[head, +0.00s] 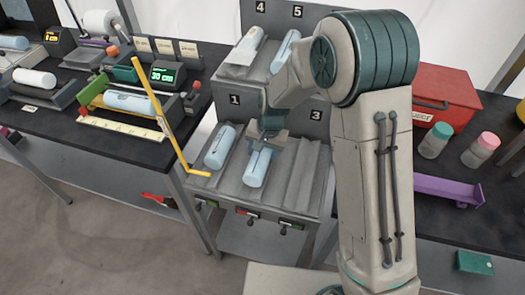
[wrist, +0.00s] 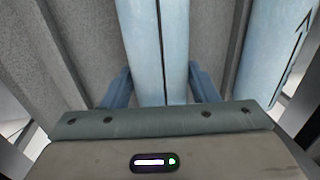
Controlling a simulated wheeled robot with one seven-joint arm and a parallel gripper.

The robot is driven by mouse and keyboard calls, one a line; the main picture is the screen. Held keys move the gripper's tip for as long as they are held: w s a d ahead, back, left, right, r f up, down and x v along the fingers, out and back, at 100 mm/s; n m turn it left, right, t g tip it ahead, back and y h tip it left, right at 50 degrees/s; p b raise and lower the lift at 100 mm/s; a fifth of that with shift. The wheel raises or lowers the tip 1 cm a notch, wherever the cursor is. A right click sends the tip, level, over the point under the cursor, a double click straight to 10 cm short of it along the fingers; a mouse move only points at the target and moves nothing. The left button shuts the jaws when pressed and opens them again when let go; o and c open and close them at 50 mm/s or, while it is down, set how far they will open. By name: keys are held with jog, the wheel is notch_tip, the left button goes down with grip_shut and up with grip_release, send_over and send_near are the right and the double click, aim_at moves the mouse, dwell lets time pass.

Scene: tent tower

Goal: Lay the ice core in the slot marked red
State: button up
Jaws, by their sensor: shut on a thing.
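A grey slotted rack (head: 302,183) stands at the centre in the head view. My gripper (head: 265,140) is over its middle lower slot, shut on a pale blue ice core (head: 257,168). In the wrist view, this held core (wrist: 160,45) runs between the two blue fingers of my gripper (wrist: 163,88) and has a dark line along it. Whether it rests in the slot or hangs just above is unclear. Another core (head: 220,147) lies in slot 1; its arrow shows in the wrist view (wrist: 275,45).
The slot under sign 3 looks empty. Two cores lie on the upper level under signs 4 and 5 (head: 297,11). A yellow bent bar (head: 158,107) stands left of the rack. A red box (head: 445,97) and two capped jars are at right.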

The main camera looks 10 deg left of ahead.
jog(key=shift+f, duration=0.25)
jog(key=o, duration=1.4)
jog(key=shift+o, duration=0.2)
notch_tip(320, 180, up, 14)
jog(key=d, duration=0.2)
jog(key=shift+s+f+b, duration=0.15)
jog(key=shift+b, duration=0.25)
jog(key=s+d+r+t+h, duration=0.1)
jog(key=s+d+r, duration=0.1)
jog(key=s+d, duration=0.7)
jog(key=s+d+r+n+t, duration=0.1)
jog(key=s+d+r, duration=0.2)
jog(key=s+d, duration=0.7)
jog(key=shift+d+t+h, duration=0.3)
jog(key=shift+d+h, duration=0.1)
jog(key=shift+d, duration=0.7)
